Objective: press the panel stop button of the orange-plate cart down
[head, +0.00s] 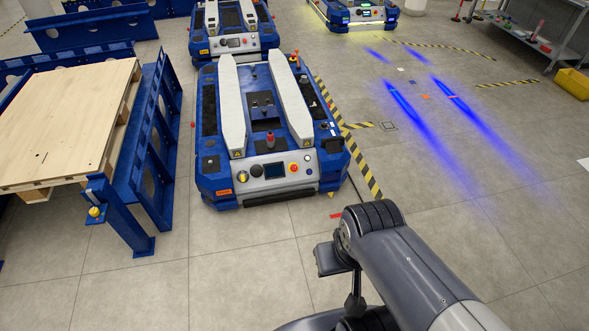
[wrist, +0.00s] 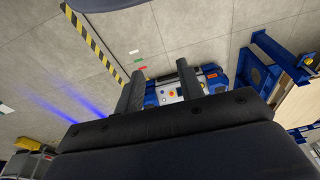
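The nearest blue lift cart (head: 330,150) stands in the middle of the head view, with a small orange plate (head: 224,192) low on its front left corner. Its grey front panel carries a red stop button (head: 293,167) on a yellow base, right of a dark round knob and beside a small screen. The panel also shows in the wrist view, with the red stop button (wrist: 172,94) seen between my fingers. My gripper (wrist: 160,66) has its two dark fingers apart with nothing held. The panel lies beyond the fingers, apparently not touched.
A second red knob (head: 270,138) stands up on the cart's deck. Two more carts (head: 233,40) (head: 352,14) stand behind. A wooden pallet (head: 70,120) on a blue stand is at left.

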